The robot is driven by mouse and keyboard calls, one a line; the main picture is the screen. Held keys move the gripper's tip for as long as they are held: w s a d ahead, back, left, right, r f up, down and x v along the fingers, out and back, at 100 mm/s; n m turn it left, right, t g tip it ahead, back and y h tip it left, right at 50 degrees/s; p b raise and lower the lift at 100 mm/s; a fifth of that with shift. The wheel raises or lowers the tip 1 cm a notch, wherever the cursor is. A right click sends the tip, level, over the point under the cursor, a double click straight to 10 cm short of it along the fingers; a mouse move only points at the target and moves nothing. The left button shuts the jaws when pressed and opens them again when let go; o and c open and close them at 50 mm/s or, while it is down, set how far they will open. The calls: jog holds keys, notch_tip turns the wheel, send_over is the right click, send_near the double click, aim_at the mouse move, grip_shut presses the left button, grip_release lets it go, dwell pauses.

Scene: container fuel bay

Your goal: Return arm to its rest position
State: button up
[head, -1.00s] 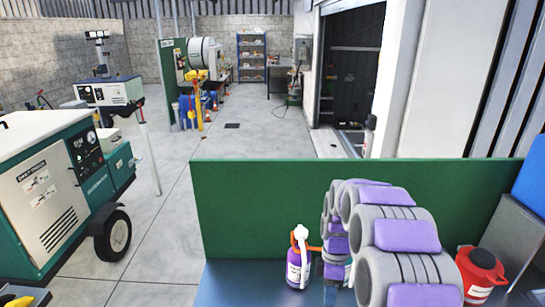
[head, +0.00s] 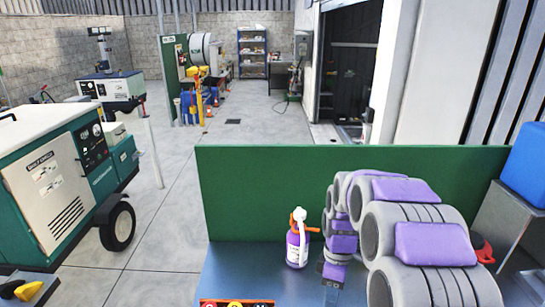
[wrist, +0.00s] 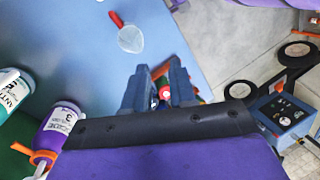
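My arm, grey with purple pads, stretches over the blue bench (head: 240,262) in the head view. My gripper (head: 333,285) points down at the bench, and its fingertips are hard to make out there. In the wrist view my gripper's two blue-grey fingers (wrist: 160,72) stand apart with a gap between them. A small red and white shape shows in the gap; it seems to lie beyond the fingers, not held.
A purple spray bottle (head: 297,240) stands left of my gripper. A green panel (head: 270,185) backs the bench. A red-capped container (head: 484,250) is partly hidden behind my arm. A red-handled scoop (wrist: 130,38) lies on the bench. A generator trailer (head: 60,185) stands at left.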

jog(key=s+r+m+t+b, duration=0.1)
jog(key=s+m+b, duration=0.5)
jog(key=s+m, duration=0.7)
jog(key=s+a, duration=0.1)
jog(key=s, duration=1.4)
jog(key=shift+s+r+m+h, duration=0.15)
jog(key=shift+s+m+h, duration=0.15)
jog(key=shift+s, duration=0.1)
